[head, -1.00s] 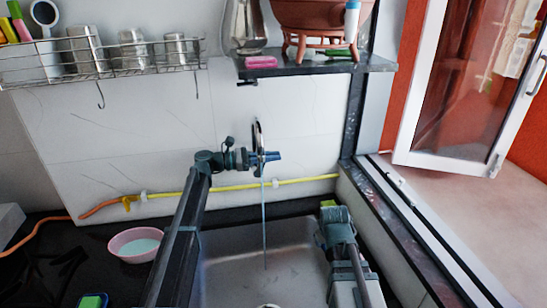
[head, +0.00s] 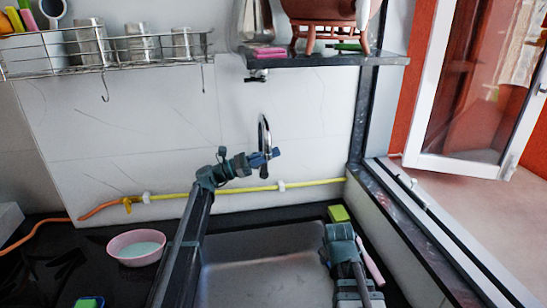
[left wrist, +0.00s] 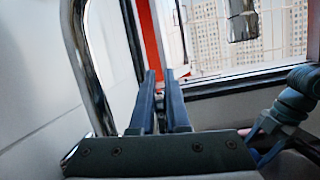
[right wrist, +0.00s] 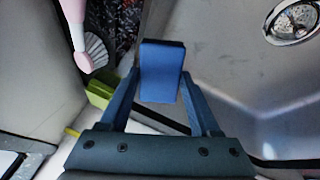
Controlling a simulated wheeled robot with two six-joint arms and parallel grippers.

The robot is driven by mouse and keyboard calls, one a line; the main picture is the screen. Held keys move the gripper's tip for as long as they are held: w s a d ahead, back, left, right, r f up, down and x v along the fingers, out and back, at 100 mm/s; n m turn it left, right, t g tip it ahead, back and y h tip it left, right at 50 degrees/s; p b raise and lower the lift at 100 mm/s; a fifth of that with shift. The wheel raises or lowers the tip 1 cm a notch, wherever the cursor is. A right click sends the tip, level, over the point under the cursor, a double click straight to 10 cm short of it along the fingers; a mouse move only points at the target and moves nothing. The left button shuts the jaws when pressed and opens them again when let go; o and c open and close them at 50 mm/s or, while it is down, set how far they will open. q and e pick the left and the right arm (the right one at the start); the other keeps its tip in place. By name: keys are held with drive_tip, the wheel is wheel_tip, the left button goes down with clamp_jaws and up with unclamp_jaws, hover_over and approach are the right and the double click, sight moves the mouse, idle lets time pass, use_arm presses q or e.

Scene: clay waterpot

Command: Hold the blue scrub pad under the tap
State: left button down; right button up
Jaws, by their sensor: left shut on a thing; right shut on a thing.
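The blue scrub pad (right wrist: 162,70) is between the fingers of my right gripper (right wrist: 162,92), which is shut on it over the metal sink (head: 265,270). In the head view my right gripper (head: 341,235) is at the sink's right side; the pad is not clearly visible there. The chrome tap (head: 264,128) curves down at the back wall, above and left of the right gripper. No water stream shows. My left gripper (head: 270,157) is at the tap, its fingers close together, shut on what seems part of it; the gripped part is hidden.
A yellow-green sponge (head: 338,213) and a pink-handled brush (head: 371,262) lie right of the sink. A pink bowl (head: 118,255) stands left of my left arm. A yellow hose (head: 225,190) runs along the wall. A dark shelf (head: 330,58) is above the tap.

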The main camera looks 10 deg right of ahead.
use_arm(q)
drive_tip(key=c, duration=0.9)
unclamp_jaws()
drive_tip(key=shift+a, duration=0.15)
use_arm(e)
wheel_tip(320, 180, down, 4)
drive_tip(key=b, duration=0.3)
drive_tip(key=shift+r+b, duration=0.2)
drive_tip(key=shift+b, duration=0.1)
use_arm(q)
drive_tip(key=v, duration=1.1)
drive_tip(key=shift+a, duration=0.35)
